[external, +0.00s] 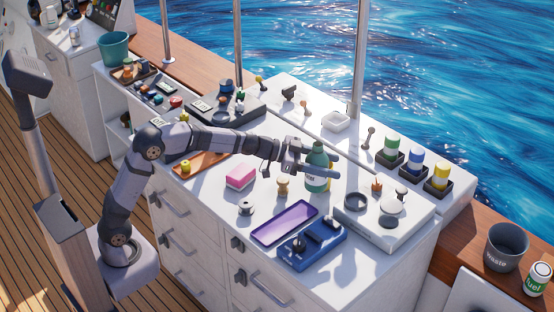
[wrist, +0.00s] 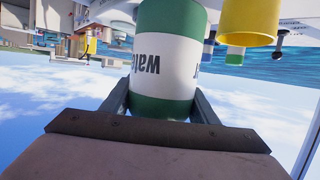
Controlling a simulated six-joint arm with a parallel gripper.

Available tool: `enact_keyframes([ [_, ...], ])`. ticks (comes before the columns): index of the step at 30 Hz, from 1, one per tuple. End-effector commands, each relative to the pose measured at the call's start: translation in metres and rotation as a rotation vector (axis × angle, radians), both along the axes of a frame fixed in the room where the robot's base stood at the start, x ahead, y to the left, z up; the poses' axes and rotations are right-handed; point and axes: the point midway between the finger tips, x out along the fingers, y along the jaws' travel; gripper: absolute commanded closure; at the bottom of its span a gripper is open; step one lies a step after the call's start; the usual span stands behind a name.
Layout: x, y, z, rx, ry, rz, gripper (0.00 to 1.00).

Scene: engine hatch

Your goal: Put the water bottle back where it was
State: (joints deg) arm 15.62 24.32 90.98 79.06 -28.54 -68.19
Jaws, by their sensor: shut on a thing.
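The water bottle (external: 317,181) is green with a white label band, near the middle of the white counter in the external view. My gripper (external: 318,168) is shut on it, its fingers on either side of the body. The bottle looks about upright, and I cannot tell whether its base touches the counter. In the wrist view the bottle (wrist: 168,55) sits between the fingers, with its "water" lettering upside down. Its far end is cut off by the frame edge.
Green (external: 390,151), blue (external: 413,162) and yellow (external: 440,176) banded containers stand in black holders at right. A white raised panel (external: 385,228) lies right of the bottle. A purple tray (external: 285,223), blue box (external: 311,246) and pink sponge (external: 240,177) lie in front or left.

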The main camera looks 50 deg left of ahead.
Motion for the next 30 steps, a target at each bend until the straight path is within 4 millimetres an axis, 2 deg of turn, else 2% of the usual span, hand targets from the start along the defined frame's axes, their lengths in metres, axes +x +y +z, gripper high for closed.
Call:
enact_keyframes([
  [3,0.0,0.0,0.023,-0.001,-0.005,0.001,0.78],
  [8,0.0,0.0,0.043,0.0,-0.004,0.0,0.78],
  [19,0.0,0.0,0.069,0.0,-0.002,0.001,0.78],
  [26,0.012,0.028,0.067,0.002,0.007,0.037,0.78],
  [30,0.021,0.052,0.067,0.003,0.009,0.065,0.78],
])
